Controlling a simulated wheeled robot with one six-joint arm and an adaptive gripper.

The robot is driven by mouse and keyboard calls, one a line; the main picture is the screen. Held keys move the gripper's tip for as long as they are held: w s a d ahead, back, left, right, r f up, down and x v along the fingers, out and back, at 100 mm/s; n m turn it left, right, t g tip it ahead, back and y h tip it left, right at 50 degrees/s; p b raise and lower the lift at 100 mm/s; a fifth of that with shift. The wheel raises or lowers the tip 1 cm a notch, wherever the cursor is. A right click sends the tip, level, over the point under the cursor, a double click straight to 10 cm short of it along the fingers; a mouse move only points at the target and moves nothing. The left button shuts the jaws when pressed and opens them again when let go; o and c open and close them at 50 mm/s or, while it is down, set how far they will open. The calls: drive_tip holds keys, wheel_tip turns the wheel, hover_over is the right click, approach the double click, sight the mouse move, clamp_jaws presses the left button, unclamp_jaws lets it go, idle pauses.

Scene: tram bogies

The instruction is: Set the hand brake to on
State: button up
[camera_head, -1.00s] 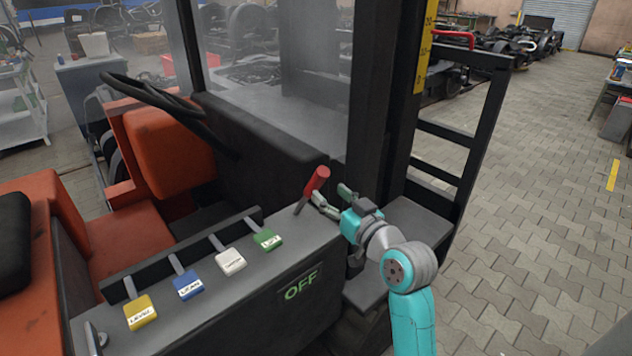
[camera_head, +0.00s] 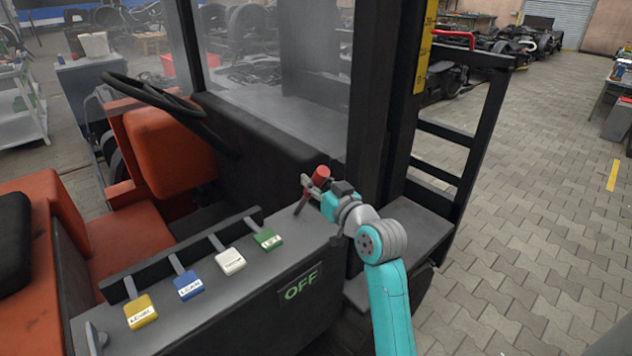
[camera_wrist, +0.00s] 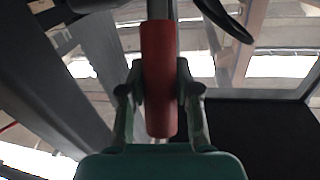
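The hand brake is a lever with a red handle (camera_head: 321,173) at the far right end of the grey console, leaning up to the right. In the wrist view the red handle (camera_wrist: 159,80) stands upright between my fingers. My gripper (camera_head: 313,186) is at the handle, coming from the right. Its two fingers (camera_wrist: 160,90) lie close against both sides of the handle and appear shut on it. My gripper hides part of the handle in the head view. A green OFF label (camera_head: 300,286) is on the console's side.
The console (camera_head: 232,288) also carries levers with yellow (camera_head: 141,312), blue (camera_head: 189,285), white (camera_head: 231,261) and green (camera_head: 267,239) tags, left of the brake. A dark mast post (camera_head: 383,90) and windscreen (camera_head: 275,80) stand behind. Paved floor (camera_head: 540,230) is clear at right.

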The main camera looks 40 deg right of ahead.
clamp_jaws()
drive_tip(key=shift+w, duration=0.1)
drive_tip(key=shift+w+r+g, duration=0.45)
drive_tip(key=shift+w+g, duration=0.05)
drive_tip(key=shift+w, duration=0.15)
drive_tip(key=w+r+g+y, duration=0.1)
drive_tip(key=w+g, duration=0.4)
drive_tip(key=w, duration=0.2)
drive_tip(key=shift+w+r+n, duration=0.2)
drive_tip(key=shift+w+n, duration=0.1)
drive_tip(key=shift+n, duration=0.1)
drive_tip(key=o, duration=0.9)
unclamp_jaws()
drive_tip(key=shift+w, duration=0.1)
